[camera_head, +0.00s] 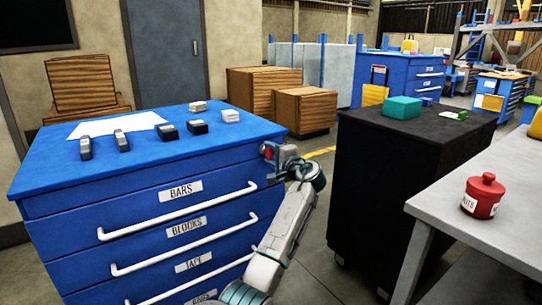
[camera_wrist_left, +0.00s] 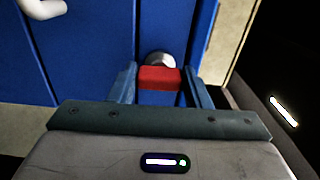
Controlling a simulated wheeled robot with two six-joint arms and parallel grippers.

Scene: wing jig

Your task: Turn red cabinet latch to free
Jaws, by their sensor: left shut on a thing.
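The red latch (camera_head: 269,152) is on the upper right corner of the blue drawer cabinet (camera_head: 60,198). In the left wrist view the red latch (camera_wrist_left: 160,78) sits between the two fingers of my left gripper (camera_wrist_left: 160,88), in front of a round metal knob (camera_wrist_left: 160,58) on the blue cabinet face. My left gripper (camera_head: 275,165) is shut on the latch and covers part of it in the head view. My right gripper is not in view.
White drawer handles (camera_head: 180,212) stick out from the cabinet front. A black cabinet (camera_head: 390,170) stands to the right, with a floor gap between. A grey table (camera_head: 480,200) with a red jar (camera_head: 482,196) is at the right. Several small blocks lie on the cabinet top.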

